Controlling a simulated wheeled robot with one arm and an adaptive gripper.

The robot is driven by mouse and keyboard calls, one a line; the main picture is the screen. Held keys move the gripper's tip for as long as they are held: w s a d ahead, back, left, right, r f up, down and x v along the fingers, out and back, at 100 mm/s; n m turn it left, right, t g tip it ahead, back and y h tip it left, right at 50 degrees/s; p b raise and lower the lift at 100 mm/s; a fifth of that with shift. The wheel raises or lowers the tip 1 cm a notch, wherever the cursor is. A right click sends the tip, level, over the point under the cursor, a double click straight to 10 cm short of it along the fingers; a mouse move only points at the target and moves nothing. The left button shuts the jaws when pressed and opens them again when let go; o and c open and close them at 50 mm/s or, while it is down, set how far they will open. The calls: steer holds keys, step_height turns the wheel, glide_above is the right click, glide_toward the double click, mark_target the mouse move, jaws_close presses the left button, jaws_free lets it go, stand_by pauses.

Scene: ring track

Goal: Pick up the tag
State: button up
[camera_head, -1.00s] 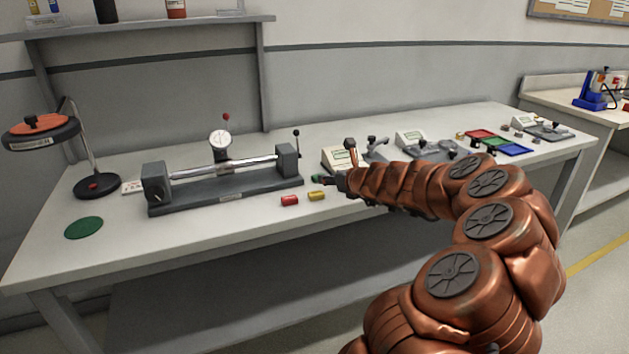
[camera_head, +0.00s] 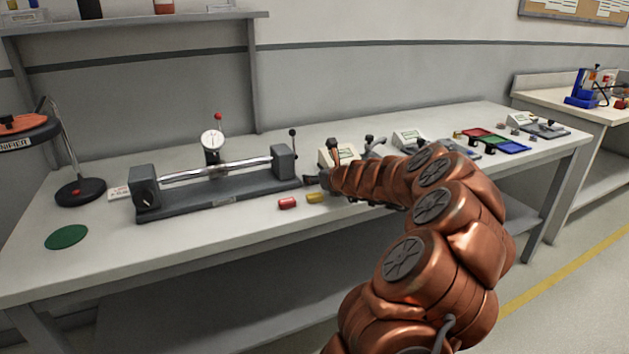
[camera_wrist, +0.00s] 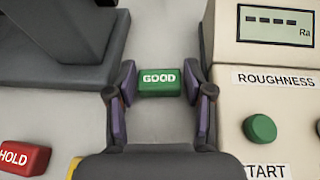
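A green tag marked GOOD (camera_wrist: 160,83) lies on the bench in the wrist view. My gripper (camera_wrist: 160,76) has one finger on each side of it, with the tips beside its ends. The fingers look open, with little room at either end; firm contact cannot be made out. In the head view my gripper (camera_head: 312,181) is low over the bench and hides the green tag. A red tag (camera_head: 287,203) and a yellow tag (camera_head: 315,197) lie in front of it. The red tag reads HOLD in the wrist view (camera_wrist: 24,157).
A grey bench fixture with a shaft and dial (camera_head: 220,188) stands just left of my gripper. A roughness tester (camera_wrist: 225,110) stands close on the right. A magnifier lamp (camera_head: 80,190) and green disc (camera_head: 66,237) are at the left. The bench's front strip is mostly clear.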

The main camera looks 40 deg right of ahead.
steer(key=c, duration=0.6)
steer(key=shift+o, duration=0.2)
